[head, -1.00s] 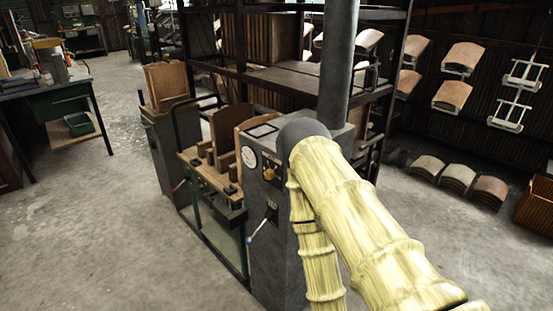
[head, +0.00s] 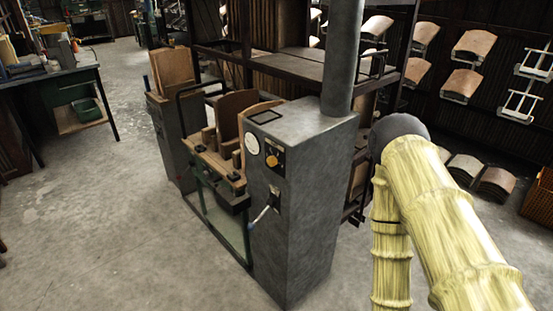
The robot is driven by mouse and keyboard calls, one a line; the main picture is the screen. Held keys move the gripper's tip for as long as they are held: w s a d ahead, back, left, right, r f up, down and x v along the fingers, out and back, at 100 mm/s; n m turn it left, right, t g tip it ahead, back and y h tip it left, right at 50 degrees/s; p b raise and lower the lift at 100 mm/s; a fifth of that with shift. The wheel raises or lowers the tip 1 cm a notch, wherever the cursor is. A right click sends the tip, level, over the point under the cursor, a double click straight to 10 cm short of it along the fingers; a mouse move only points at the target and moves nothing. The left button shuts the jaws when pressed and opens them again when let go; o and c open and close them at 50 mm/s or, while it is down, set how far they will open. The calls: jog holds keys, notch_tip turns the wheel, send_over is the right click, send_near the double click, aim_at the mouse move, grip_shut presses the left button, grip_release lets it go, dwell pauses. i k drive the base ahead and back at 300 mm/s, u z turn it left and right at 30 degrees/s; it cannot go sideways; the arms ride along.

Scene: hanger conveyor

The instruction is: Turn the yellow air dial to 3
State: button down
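The yellow air dial (head: 272,160) is a small round knob on a dark plate, high on the narrow front face of the grey machine cabinet (head: 315,205). Its numbers and pointer are too small to read. A white round gauge (head: 252,145) sits just left of it. A lever with a pale blue end (head: 262,215) sticks out below the dial. My yellow arm is at the right of the head view, apart from the cabinet in the picture. My gripper is not in view.
Wooden seat panels (head: 233,115) stand in the press beside the cabinet. A grey vertical pipe (head: 342,60) rises from the cabinet top. A dark workbench (head: 75,90) is at the left. The concrete floor (head: 110,225) at front left is clear.

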aim_at(272, 161)
jog(key=k, duration=1.1)
jog(key=u, duration=0.95)
jog(key=i, duration=1.5)
jog(key=z, duration=0.85)
